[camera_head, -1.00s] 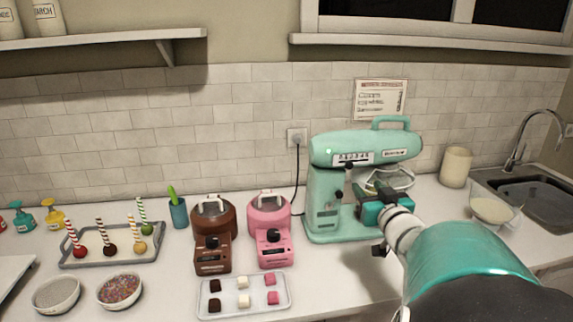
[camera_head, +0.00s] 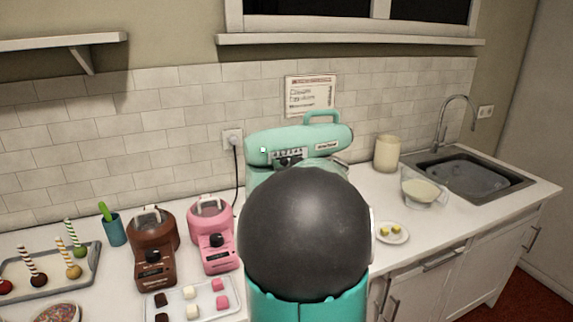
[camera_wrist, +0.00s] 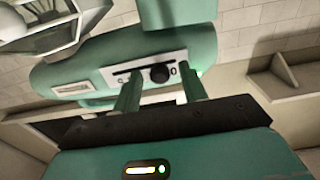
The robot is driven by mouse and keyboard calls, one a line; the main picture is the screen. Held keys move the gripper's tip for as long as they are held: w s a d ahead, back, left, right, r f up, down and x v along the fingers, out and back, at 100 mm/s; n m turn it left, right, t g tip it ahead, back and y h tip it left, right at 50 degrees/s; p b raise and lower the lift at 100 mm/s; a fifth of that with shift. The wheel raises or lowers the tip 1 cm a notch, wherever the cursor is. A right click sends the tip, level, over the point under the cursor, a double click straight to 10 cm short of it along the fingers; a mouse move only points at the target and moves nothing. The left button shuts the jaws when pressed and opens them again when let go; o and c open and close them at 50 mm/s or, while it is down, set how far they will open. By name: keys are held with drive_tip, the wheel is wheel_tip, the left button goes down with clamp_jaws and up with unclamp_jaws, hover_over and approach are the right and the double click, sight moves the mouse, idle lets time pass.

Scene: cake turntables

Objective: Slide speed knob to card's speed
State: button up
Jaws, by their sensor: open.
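The mint-green stand mixer (camera_head: 327,138) stands on the counter against the tiled wall. Its speed plate (camera_head: 262,157) has a row of marks, with the lower part of the mixer hidden behind my arm. In the wrist view the black speed knob (camera_wrist: 160,74) sits in a dark slot on the white plate (camera_wrist: 112,77), near the end marked 0. My gripper (camera_wrist: 162,84) is open, with one finger on each side of the knob; I cannot tell whether either touches it. The card (camera_head: 310,95) is on the wall above the mixer; its writing is too small to read.
Pink (camera_head: 213,232) and brown (camera_head: 153,245) melting pots and a tray of sweets (camera_head: 205,309) stand left of my arm. A small plate (camera_head: 392,239), a bowl (camera_head: 421,192), a jar (camera_head: 387,153) and the sink (camera_head: 470,172) are to the right.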

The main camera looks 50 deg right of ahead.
clamp_jaws()
drive_tip(key=shift+s+d, duration=0.4)
drive_tip(key=shift+d, duration=0.25)
drive_tip(key=shift+s+d, duration=0.35)
drive_tip(key=shift+d, duration=0.35)
drive_tip(key=shift+s+d, duration=0.4)
drive_tip(key=shift+d, duration=0.25)
unclamp_jaws()
drive_tip(key=v, duration=1.3)
drive_tip(key=shift+s+a, duration=0.25)
drive_tip(key=shift+s, duration=0.05)
